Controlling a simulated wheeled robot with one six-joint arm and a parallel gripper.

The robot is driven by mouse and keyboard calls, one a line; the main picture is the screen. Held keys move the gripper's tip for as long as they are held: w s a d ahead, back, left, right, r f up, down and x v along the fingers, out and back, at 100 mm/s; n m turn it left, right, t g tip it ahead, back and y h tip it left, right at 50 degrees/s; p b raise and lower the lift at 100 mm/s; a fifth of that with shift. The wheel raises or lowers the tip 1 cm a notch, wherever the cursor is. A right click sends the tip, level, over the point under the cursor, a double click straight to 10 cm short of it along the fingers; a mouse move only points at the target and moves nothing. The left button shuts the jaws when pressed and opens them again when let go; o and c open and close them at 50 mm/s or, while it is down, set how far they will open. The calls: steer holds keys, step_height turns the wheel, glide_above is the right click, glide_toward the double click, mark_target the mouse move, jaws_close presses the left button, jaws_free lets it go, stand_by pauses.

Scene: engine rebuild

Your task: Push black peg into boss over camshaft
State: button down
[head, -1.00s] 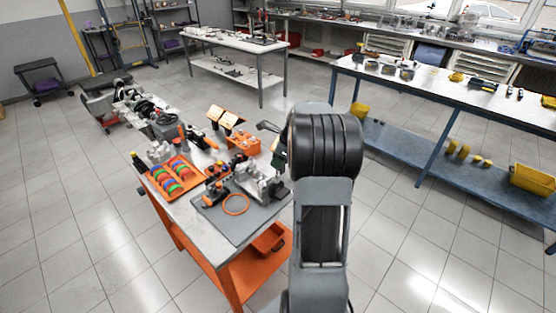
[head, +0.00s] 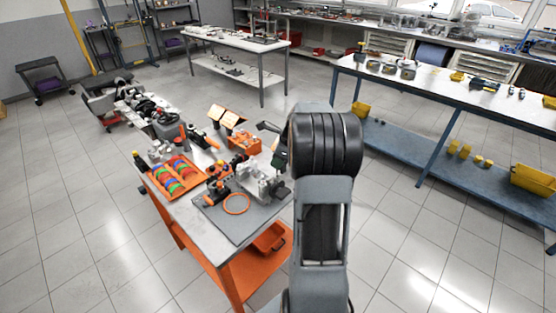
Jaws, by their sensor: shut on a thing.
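The grey metal engine block (head: 262,184) stands on a dark mat (head: 226,223) at the right end of the orange-framed workbench. My gripper (head: 279,165) is a small dark shape at the block's upper right, mostly hidden behind my own arm. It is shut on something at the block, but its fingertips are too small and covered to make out. The black peg, the boss and the camshaft cannot be told apart at this size. I cannot tell how deep the peg sits.
An orange ring (head: 236,204) lies on the mat. An orange tray (head: 172,177) of coloured rings sits to the left, and an orange holder (head: 244,142) stands behind the block. A blue-framed bench (head: 440,92) is at the right. Open tiled floor surrounds the workbench.

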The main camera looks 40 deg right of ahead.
steer(key=shift+f+b, duration=1.05)
steer(key=shift+f, duration=1.05)
stand_by(0.6)
steer(key=c, duration=1.2)
jaws_free()
steer(key=shift+r+p, duration=0.3)
steer(key=shift+r+p, duration=1.05)
steer(key=shift+p, duration=0.05)
steer(key=shift+r, duration=0.2)
steer(key=shift+o, duration=0.3)
steer(key=o, duration=0.5)
